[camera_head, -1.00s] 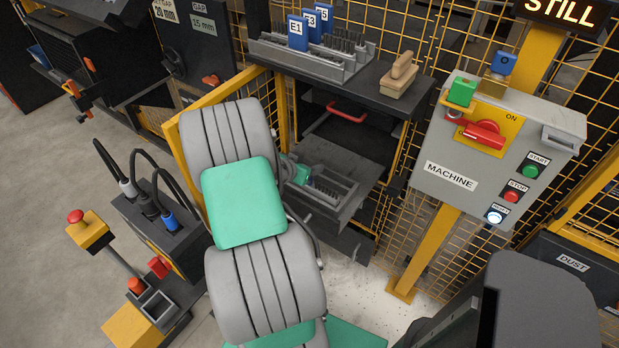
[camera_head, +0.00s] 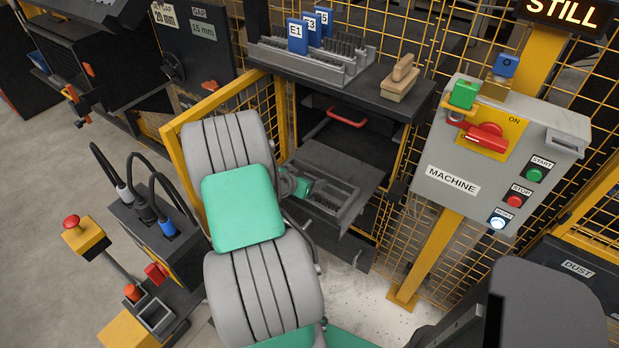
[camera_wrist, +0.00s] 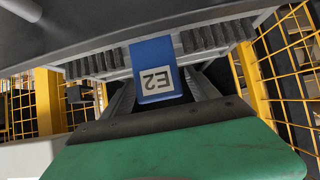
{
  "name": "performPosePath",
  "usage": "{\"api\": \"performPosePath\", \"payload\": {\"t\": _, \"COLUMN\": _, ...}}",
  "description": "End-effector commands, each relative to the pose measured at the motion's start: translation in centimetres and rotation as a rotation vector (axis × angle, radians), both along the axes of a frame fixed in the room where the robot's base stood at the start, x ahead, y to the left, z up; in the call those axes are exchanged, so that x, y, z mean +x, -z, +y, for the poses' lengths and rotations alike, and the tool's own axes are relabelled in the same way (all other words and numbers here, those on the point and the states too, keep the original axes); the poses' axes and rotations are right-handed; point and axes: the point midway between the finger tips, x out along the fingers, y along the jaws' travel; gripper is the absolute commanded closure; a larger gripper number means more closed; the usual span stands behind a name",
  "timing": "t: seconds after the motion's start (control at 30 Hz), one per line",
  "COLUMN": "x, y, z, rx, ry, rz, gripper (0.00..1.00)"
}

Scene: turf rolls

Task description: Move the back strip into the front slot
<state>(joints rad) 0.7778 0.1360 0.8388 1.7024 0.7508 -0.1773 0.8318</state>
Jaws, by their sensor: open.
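A strip with a blue tag marked E2 (camera_wrist: 157,72) shows upside down in the wrist view, between two toothed rows of a grey rack (camera_wrist: 215,36). Two dark fingers of my gripper (camera_wrist: 162,92) stand apart on either side of the tag, with no grip visible. In the head view, my gripper (camera_head: 300,187) is at the left of the lower grey tray (camera_head: 345,212), partly hidden behind my arm. The E2 strip cannot be made out there. Which slot is front or back is unclear.
A grey rack (camera_head: 340,70) with blue-tagged strips, including E1 (camera_head: 296,32), stands on the upper shelf beside a wooden-handled block (camera_head: 399,78). A grey machine control box (camera_head: 450,155) is at right. Yellow mesh fencing (camera_head: 425,75) encloses the area.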

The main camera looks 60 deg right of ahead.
Motion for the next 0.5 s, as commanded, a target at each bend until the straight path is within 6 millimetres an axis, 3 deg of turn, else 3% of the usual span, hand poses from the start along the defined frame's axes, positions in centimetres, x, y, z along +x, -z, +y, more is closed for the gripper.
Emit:
{"api": "performPosePath", "payload": {"t": 0.17, "x": 0.4, "y": -1.4, "z": 1.8, "rx": -0.002, "ry": -0.004, "rz": -0.001, "gripper": 0.31}}
{"api": "performPosePath", "payload": {"t": 0.5, "x": 1.5, "y": -6.0, "z": 8.5, "rx": -0.002, "ry": -0.004, "rz": -0.002, "gripper": 0.31}}
